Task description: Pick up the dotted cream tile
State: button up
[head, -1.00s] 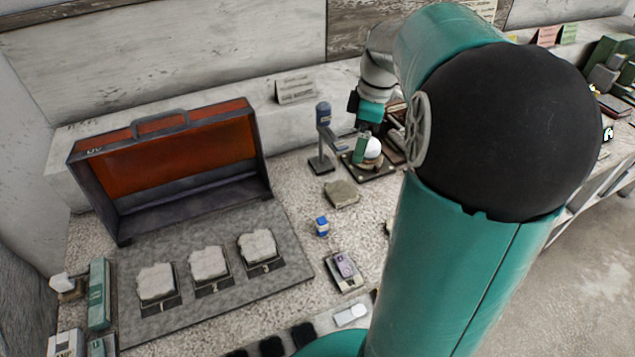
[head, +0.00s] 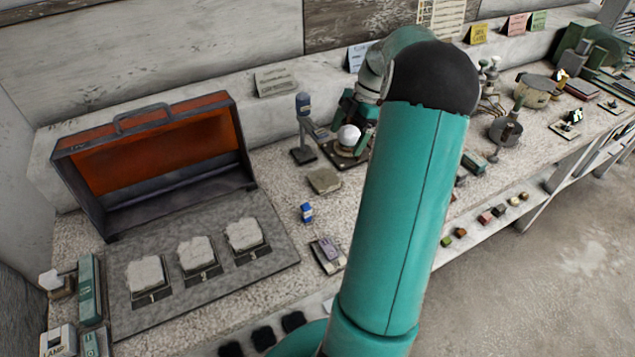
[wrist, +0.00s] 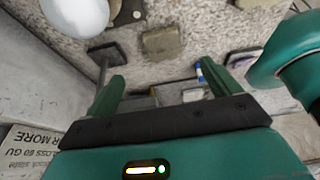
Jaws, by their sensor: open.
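I cannot pick out a dotted cream tile for certain in either view. Several small coloured blocks or tiles lie in a row on the lower shelf at the right in the head view, one of them pale yellowish (head: 514,201); they are too small to show dots. My gripper (wrist: 160,72) is open, with nothing between its two green fingers in the wrist view. In the head view my gripper is partly hidden behind my arm, close to a white sphere (head: 348,135) on a dark stand. The sphere also shows at upper left in the wrist view (wrist: 75,12).
An open orange-lined case (head: 155,150) stands at the left, behind a grey mat (head: 200,290) with three plaster pieces. A stone block (head: 323,181), a blue-and-white small container (head: 307,212) and a post stand (head: 303,130) are near the sphere. A pan (head: 505,130) stands right of my arm.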

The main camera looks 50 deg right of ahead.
send_near(327, 177)
jog(key=x, duration=0.2)
jog(key=shift+f, duration=0.45)
jog(key=x, duration=0.5)
jog(key=shift+a+f, duration=0.2)
jog(key=shift+f, duration=0.05)
jog(key=shift+c, duration=0.2)
jog(key=c, duration=1.2)
jog(key=shift+r, duration=0.25)
